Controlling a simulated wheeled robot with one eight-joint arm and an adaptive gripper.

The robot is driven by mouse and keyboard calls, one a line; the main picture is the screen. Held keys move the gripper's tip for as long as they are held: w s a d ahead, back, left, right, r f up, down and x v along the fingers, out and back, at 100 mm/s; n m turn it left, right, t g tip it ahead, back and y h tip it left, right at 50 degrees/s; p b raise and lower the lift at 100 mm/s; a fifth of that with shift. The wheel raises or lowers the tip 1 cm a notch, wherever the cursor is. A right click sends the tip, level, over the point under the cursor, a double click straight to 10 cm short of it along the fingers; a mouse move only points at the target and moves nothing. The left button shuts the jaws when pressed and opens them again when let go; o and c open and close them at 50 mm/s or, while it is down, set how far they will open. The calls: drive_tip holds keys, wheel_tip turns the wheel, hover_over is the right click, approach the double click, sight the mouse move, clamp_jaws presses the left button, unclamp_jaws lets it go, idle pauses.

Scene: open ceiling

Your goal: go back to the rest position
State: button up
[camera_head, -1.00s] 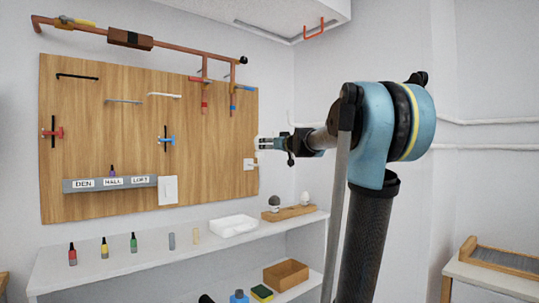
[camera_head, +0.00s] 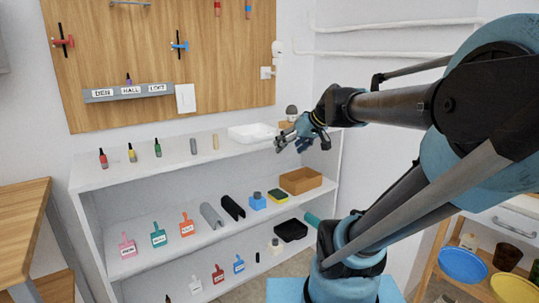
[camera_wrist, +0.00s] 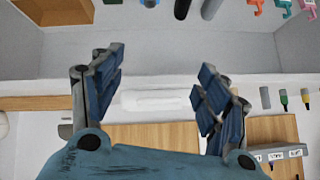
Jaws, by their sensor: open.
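My gripper (camera_head: 288,143) is open and empty at the right part of the shelf unit, close to the white tray (camera_head: 252,132) in the head view. Its two blue-padded fingers (camera_wrist: 157,85) stand wide apart in the wrist view, with nothing between them. The white tray also shows beyond the fingers in the wrist view (camera_wrist: 155,100). My arm comes in from the right side of the head view.
The shelf unit (camera_head: 120,175) carries small bottles, tagged coloured items and a wooden box (camera_head: 301,180). A wooden board (camera_head: 225,70) hangs behind it. A wooden table (camera_head: 22,225) stands left, and a rack with bowls (camera_head: 462,265) stands right.

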drive_tip(key=s+d+f+m+g+h, duration=0.2)
drive_tip(key=s+d+f, duration=0.4)
drive_tip(key=s+f, duration=0.3)
drive_tip(key=s+d+f+m+g+h, duration=0.2)
drive_tip(key=s+d+f+h, duration=0.2)
drive_tip(key=s+f, duration=0.5)
drive_tip(key=shift+d+f+m, duration=0.4)
drive_tip(key=shift+d+f, duration=0.1)
drive_tip(key=shift+d, duration=0.4)
drive_tip(key=shift+w+f+g, duration=0.2)
drive_tip(key=shift+w+g, duration=0.1)
drive_tip(key=shift+w, duration=0.1)
